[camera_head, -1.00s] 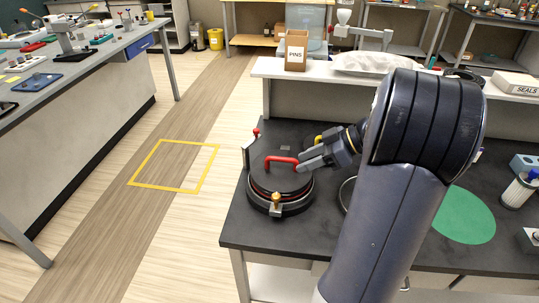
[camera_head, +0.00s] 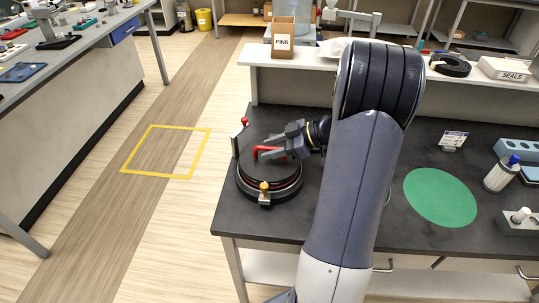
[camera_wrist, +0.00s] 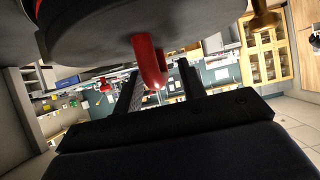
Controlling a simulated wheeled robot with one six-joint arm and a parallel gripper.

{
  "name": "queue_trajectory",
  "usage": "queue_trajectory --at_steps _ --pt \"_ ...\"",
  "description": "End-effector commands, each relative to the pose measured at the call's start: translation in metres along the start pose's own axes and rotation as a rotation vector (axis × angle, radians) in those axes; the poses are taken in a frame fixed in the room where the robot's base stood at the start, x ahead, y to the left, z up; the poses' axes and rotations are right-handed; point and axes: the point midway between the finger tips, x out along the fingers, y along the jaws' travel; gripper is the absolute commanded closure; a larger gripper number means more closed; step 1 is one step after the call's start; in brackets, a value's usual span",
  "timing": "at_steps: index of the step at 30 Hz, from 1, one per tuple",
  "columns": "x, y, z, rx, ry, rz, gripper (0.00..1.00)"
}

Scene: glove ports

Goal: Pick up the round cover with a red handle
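The round cover (camera_head: 270,172) is dark with a red handle (camera_head: 268,153). It sits on a black ring-shaped port at the left end of the dark bench. My gripper (camera_head: 276,150) is at the handle from the right, just above the cover, and its fingers partly hide the handle. In the wrist view the red handle (camera_wrist: 150,62) hangs into the space between the two dark fingers of my gripper (camera_wrist: 160,88). The fingers stand apart with a gap beside the handle, so the gripper looks open. Contact with the handle cannot be told.
A brass-coloured knob (camera_head: 264,186) and a red-tipped clamp (camera_head: 243,123) stand at the port's rim. A green round mat (camera_head: 440,197) lies on the bench at right, near a white bottle (camera_head: 500,174). A PINS box (camera_head: 283,38) stands on the shelf behind.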

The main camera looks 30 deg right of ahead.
Motion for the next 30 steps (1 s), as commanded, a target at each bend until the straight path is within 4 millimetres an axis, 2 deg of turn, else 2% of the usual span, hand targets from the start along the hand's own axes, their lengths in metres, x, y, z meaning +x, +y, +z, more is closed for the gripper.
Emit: queue_trajectory --at_steps 3,10,24,30 --pt "0.0088 -0.0004 -0.0007 0.0 0.001 -0.001 0.61" --pt "0.0098 0.0 0.0004 -0.001 0.0 0.001 0.61" --pt "0.0095 0.0 0.0003 -0.001 0.0 0.001 1.0" --pt "0.0094 0.0 0.0003 0.0 0.0 0.001 1.0"
